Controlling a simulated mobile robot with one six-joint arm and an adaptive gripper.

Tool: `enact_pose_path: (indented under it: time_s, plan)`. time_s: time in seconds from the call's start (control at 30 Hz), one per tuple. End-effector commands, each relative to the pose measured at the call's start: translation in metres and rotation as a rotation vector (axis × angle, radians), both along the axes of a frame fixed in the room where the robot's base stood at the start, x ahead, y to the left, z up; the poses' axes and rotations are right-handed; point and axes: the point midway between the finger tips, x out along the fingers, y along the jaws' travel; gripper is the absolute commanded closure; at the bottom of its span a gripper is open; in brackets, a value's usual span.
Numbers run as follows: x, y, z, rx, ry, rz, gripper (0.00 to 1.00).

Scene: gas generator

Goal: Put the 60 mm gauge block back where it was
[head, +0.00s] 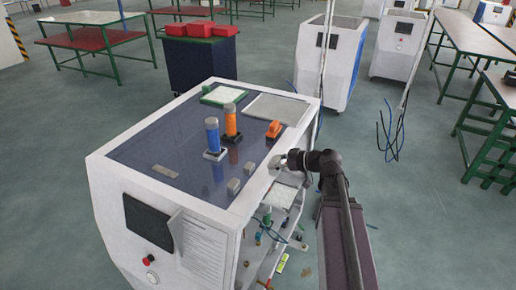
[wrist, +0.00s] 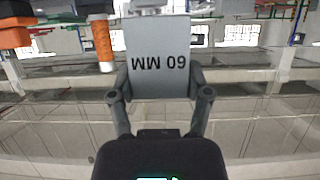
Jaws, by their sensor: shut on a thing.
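The 60 mm gauge block (wrist: 158,50) is a grey block marked "60 MM", with the lettering upside down in the wrist view. My gripper (wrist: 160,88) is shut on it, with one finger on each side. In the head view my gripper (head: 283,163) is at the right edge of the white cabinet's dark top (head: 140,150). The held block is too small there to make out clearly.
A blue cylinder (head: 212,134), an orange cylinder (head: 230,120) and an orange piece (head: 273,129) stand on the top. A green-rimmed tray (head: 204,98), a pale tray (head: 250,107) and a flat plate (head: 165,171) lie there too.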

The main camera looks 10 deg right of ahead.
Motion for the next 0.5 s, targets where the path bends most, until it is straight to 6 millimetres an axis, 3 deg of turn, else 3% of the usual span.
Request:
enact_pose_path:
  time_s: [0.5]
  plan:
    - [0.0005, 0.0037, 0.0010, 0.001, 0.000, 0.006, 0.94]
